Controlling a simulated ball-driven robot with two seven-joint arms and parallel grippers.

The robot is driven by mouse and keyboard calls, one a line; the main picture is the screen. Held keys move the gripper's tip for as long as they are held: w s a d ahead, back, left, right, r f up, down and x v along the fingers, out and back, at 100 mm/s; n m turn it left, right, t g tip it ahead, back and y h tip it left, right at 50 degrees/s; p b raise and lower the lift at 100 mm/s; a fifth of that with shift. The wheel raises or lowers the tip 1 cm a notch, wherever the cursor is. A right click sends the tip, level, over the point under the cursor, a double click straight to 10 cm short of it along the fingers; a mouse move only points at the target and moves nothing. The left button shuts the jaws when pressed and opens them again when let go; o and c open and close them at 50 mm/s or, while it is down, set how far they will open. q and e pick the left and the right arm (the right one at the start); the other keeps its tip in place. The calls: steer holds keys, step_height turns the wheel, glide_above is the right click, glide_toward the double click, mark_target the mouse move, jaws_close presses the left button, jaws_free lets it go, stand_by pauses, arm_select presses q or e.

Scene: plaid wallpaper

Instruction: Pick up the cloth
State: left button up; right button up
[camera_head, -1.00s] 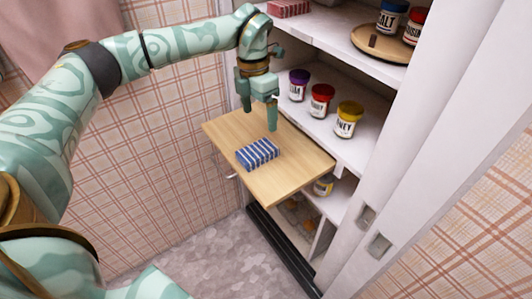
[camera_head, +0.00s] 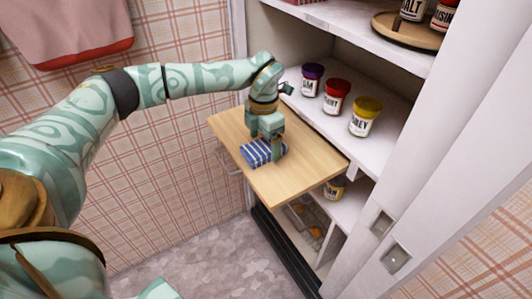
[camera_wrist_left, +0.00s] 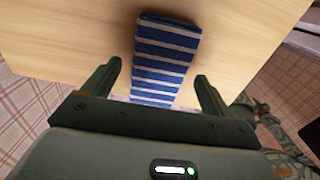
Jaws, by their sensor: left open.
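The cloth (camera_head: 258,153) is a folded blue piece with white stripes, lying flat on the pull-out wooden board. My left gripper (camera_head: 266,146) points down over the cloth and hides part of it. In the left wrist view the cloth (camera_wrist_left: 165,55) lies between the two spread fingers of my left gripper (camera_wrist_left: 158,88), with a gap on each side. The gripper is open and holds nothing. I cannot tell from these views how far the fingertips are above the board. My right gripper is not in view.
The wooden board (camera_head: 290,180) juts out from a white cabinet. Jars with purple (camera_head: 312,80), red (camera_head: 336,97) and yellow (camera_head: 364,117) lids stand on the shelf beside it. A round wooden tray (camera_head: 400,32) sits above. A pink towel (camera_head: 65,30) hangs at the upper left.

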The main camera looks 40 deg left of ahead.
arm_select(q)
step_height(320, 180, down, 2)
steer(key=shift+f, duration=0.1)
steer(key=shift+r, duration=0.2)
steer(key=shift+c, duration=0.6)
steer(key=c, duration=0.9)
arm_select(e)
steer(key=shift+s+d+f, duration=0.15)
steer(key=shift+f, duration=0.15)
arm_select(q)
steer(key=shift+r, duration=0.1)
steer(key=shift+c, duration=0.2)
